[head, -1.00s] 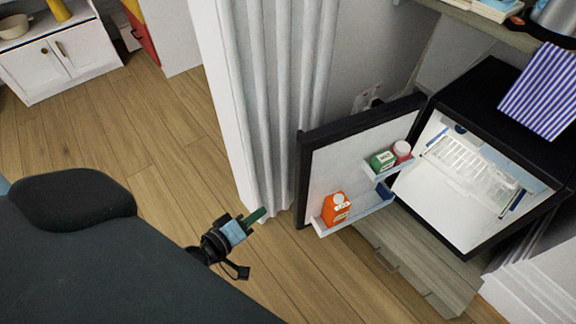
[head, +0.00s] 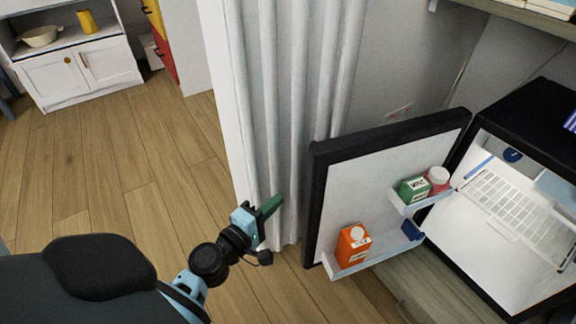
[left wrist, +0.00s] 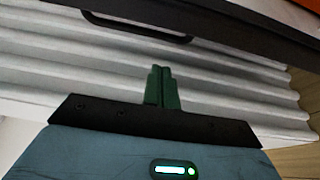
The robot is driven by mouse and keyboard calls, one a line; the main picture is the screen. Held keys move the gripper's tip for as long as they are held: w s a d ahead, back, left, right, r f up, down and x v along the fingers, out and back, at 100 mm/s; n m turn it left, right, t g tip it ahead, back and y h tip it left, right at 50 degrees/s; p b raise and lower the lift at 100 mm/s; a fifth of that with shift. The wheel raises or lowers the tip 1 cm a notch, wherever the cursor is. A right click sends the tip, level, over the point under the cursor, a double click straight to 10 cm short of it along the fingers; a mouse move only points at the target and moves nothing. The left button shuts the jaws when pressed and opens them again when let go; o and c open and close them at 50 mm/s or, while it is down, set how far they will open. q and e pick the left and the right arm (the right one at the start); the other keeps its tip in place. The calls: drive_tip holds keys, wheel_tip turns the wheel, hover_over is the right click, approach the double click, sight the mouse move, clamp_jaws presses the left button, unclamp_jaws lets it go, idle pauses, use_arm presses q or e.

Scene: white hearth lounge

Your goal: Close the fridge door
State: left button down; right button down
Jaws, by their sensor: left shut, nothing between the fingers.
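The small black fridge (head: 534,108) stands at the right in the head view with its lit white interior showing. Its door (head: 340,195) is swung wide open to the left, with the inner side facing right. The door's dark edge also crosses the top of the left wrist view (left wrist: 230,25). My left gripper (head: 270,207) is shut and empty, to the left of the door and in front of the white curtain. Its green fingertips (left wrist: 160,72) are together in the left wrist view, apart from the door. My right gripper is not in view.
The door shelves hold an orange carton (head: 352,247), a green carton (head: 413,189) and a pink jar with a white cap (head: 438,178). A pleated white curtain (head: 290,100) hangs behind my left gripper. A white cabinet (head: 85,70) stands at the far left. Wooden floor (head: 130,170) is clear between.

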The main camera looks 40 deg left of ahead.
use_arm(q)
drive_tip(key=w, duration=0.9)
drive_tip(key=shift+w+d, duration=0.15)
drive_tip(key=shift+w, duration=0.05)
drive_tip(key=shift+s+d, duration=0.1)
drive_tip(key=shift+s, duration=0.05)
